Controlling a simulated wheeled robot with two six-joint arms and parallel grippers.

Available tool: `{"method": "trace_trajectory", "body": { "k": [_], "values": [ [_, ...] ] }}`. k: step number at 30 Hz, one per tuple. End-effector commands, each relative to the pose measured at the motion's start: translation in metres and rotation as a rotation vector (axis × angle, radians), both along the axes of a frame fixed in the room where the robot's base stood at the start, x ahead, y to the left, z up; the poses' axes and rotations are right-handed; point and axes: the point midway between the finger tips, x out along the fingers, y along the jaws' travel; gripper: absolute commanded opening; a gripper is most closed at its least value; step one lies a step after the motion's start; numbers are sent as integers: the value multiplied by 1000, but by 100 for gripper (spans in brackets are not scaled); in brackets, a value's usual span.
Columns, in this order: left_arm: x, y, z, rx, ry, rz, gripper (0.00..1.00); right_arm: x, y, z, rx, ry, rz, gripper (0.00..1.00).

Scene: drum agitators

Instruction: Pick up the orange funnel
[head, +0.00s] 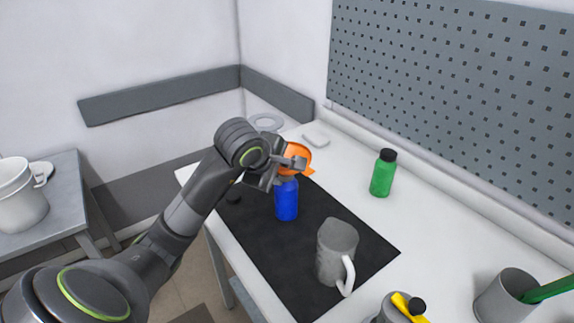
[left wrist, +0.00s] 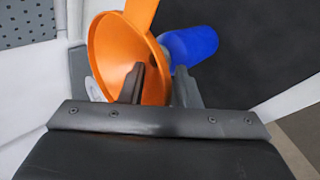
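The orange funnel (head: 301,153) is at the mouth of the blue bottle (head: 287,201), which stands on the black mat (head: 257,229). My left gripper (head: 291,161) is at the funnel and partly covers it. In the left wrist view, the funnel (left wrist: 108,50) shows its wide bowl, with the blue bottle (left wrist: 190,46) behind. The left gripper's fingers (left wrist: 158,84) are apart. One finger is in front of the bowl and the other is just outside its rim, with the rim between them. I cannot tell whether either finger touches it. My right gripper is not in view.
A grey mug (head: 337,250) with a white handle stands on the mat's near part. A green bottle (head: 383,173) stands to the right. A grey cup (head: 505,298) and a container with a yellow item (head: 407,306) are at bottom right. A pegboard (head: 460,95) backs the table.

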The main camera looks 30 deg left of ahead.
Motion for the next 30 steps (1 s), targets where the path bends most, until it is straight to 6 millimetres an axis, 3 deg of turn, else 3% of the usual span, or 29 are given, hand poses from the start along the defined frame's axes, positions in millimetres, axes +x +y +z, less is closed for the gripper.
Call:
{"method": "trace_trajectory", "body": {
  "k": [9,16,30],
  "values": [
    [4,1,-5,2,-1,1,29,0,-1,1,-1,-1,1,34],
    [4,0,-5,1,-1,0,0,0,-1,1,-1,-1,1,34],
    [4,1,3,2,-3,0,0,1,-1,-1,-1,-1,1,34]
  ]
}}
